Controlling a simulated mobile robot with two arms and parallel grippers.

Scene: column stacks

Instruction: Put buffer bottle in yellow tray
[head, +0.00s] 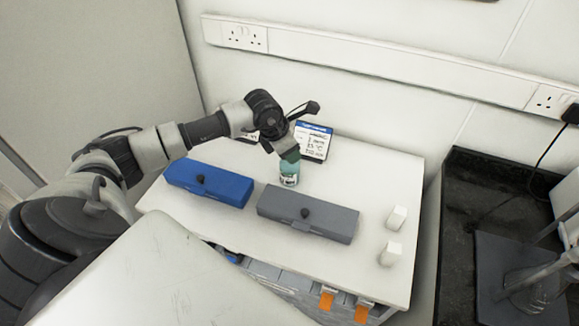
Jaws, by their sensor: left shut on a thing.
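The bottle (289,177) is small, with a teal top and a white label. It is upright behind the blue and grey boxes on the white bench top. My left gripper (289,158) comes down on it from above and is shut on its upper part. I cannot tell whether the bottle's base touches the bench. No yellow tray shows in the head view. My right gripper is not in view.
A blue box (209,185) and a grey box (308,213) lie in front of the bottle. A display (313,141) stands behind it. Two white blocks, one farther back (396,218), are at right. A dark sink (480,200) is beyond the bench's right edge.

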